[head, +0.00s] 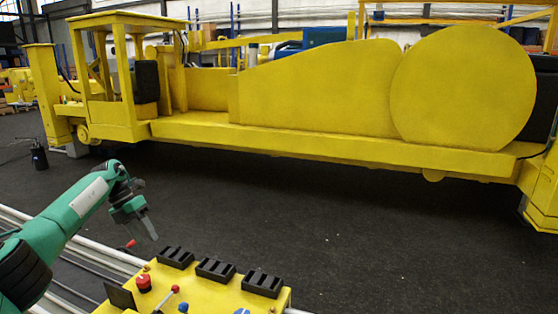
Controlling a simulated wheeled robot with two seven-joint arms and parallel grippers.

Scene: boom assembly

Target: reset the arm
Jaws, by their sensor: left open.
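My left arm is green with a white panel and comes in from the left of the head view. Its gripper (147,222) is grey, points down and hangs empty above the floor, just left of and beyond the yellow console (205,293). The gripper is open, with no object between its fingers. My right arm and gripper do not show.
The console carries black blocks (215,270), a red button (144,283) and levers with red and blue knobs. White rails (85,245) run on the floor beside it. A long yellow machine (330,140) spans the back. Dark floor (330,220) between is clear.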

